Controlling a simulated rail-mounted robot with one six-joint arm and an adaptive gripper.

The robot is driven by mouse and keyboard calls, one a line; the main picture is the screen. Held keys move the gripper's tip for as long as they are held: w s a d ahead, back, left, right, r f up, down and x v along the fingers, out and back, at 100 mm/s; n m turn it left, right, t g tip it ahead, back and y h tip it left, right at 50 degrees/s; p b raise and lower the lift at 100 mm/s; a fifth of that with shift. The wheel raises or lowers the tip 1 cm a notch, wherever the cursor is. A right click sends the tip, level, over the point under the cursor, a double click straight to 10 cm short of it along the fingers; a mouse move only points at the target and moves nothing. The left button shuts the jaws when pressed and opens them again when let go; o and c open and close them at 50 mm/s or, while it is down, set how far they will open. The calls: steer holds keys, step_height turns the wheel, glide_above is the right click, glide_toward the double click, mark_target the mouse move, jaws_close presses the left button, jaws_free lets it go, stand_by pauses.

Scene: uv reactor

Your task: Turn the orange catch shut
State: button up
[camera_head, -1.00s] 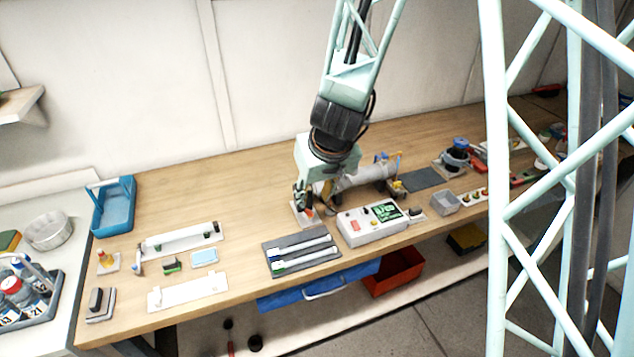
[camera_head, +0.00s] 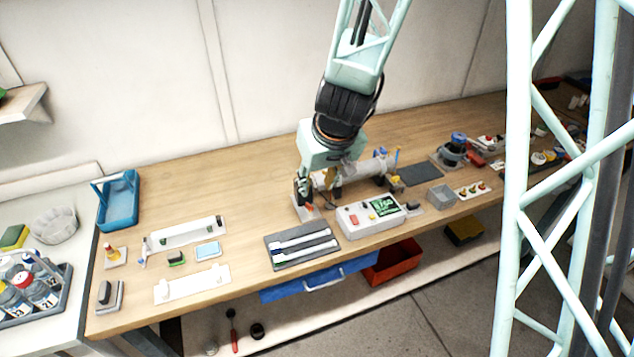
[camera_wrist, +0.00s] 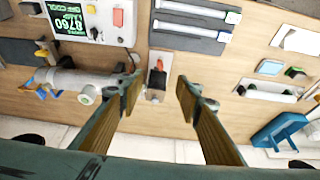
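The orange catch (camera_wrist: 159,66) sits on a small pale plate with a dark block, between my fingertips in the wrist view. In the head view its orange part (camera_head: 309,209) shows just below my gripper (camera_head: 318,192). My gripper is open in the wrist view (camera_wrist: 155,92), with one finger on each side of the catch and neither seen touching it. The catch's exact angle is too small to tell.
A control box (camera_head: 369,215) with a green display stands right of the catch. A grey cylinder (camera_head: 350,172) lies behind. A dark tray with two tubes (camera_head: 302,260) is in front. Bare wood (camera_head: 240,190) lies to the left.

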steer(key=shift+c, duration=0.8)
steer(key=c, duration=0.3)
steer(key=r+n+g+h+p, duration=0.1)
steer(key=n+g+p, duration=0.35)
steer(key=p, duration=0.65)
glide_above(309, 205)
steer(key=shift+w+d+r, duration=0.1)
steer(key=shift+f, duration=0.2)
steer(key=shift+f+p, duration=1.05)
steer(key=shift+f, duration=5.65)
steer(key=shift+c, duration=0.5)
